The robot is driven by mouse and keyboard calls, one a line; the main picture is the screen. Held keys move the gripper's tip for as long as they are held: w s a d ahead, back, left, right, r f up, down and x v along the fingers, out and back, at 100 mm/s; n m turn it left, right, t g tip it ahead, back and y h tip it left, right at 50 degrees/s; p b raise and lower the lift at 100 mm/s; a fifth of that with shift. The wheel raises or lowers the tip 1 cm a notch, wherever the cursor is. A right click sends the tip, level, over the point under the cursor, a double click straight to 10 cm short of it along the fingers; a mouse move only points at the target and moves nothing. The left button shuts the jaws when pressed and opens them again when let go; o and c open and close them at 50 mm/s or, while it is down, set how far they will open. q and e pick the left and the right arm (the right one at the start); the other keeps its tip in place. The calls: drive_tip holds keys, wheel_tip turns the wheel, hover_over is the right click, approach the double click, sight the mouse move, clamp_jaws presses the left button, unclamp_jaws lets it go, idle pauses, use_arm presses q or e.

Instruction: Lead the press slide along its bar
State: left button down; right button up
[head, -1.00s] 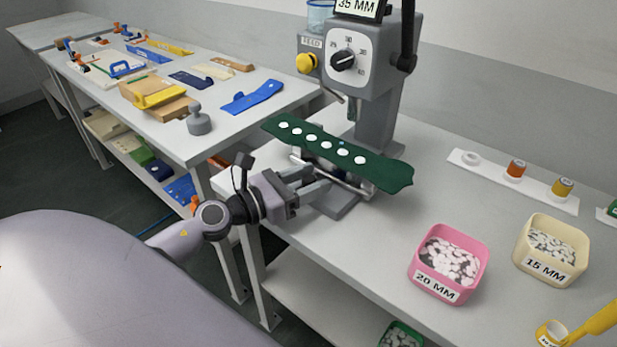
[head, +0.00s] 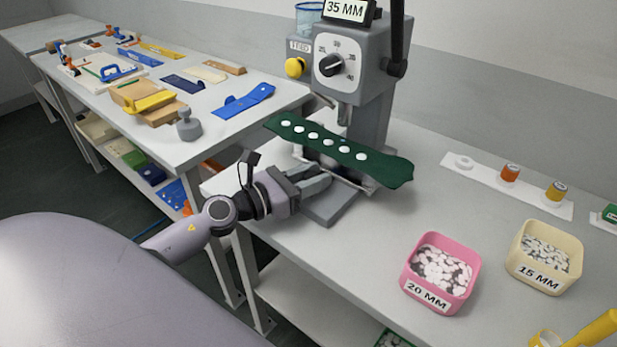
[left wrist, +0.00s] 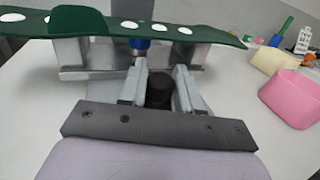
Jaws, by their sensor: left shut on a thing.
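The dark green strip (head: 372,163) with several white discs along it lies across the metal press slide, which is mostly hidden under it in the head view. In the left wrist view the strip (left wrist: 75,20) rests over the grey metal slide (left wrist: 105,58). My left gripper (head: 325,180) reaches in from the left, at the near side of the strip. In the left wrist view its fingers (left wrist: 159,90) are shut on a black knob (left wrist: 159,88) in front of the slide. The bar under the slide cannot be clearly made out. My right gripper is in neither view.
The grey press (head: 375,80) with a dial rises behind the strip. A pink bin (head: 467,290) and a cream bin (head: 560,278), both holding white discs, stand to the right. A side table (head: 215,135) with tools is at left. Bare tabletop lies between press and bins.

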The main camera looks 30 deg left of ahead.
use_arm(q)
drive_tip(key=c, duration=0.9)
unclamp_jaws()
drive_tip(key=shift+w, duration=0.15)
drive_tip(key=shift+b+v, duration=0.3)
drive_tip(key=shift+v, duration=0.45)
drive_tip(key=b+v, duration=0.1)
drive_tip(key=v, duration=0.3)
drive_tip(key=shift+f, duration=0.15)
drive_tip(key=shift+s+a+b, duration=0.25)
drive_tip(key=shift+s+b, duration=0.15)
drive_tip(key=shift+s, duration=0.2)
drive_tip(key=shift+s+r, duration=0.2)
drive_tip(key=shift+s+a, duration=0.1)
drive_tip(key=shift+a, duration=0.05)
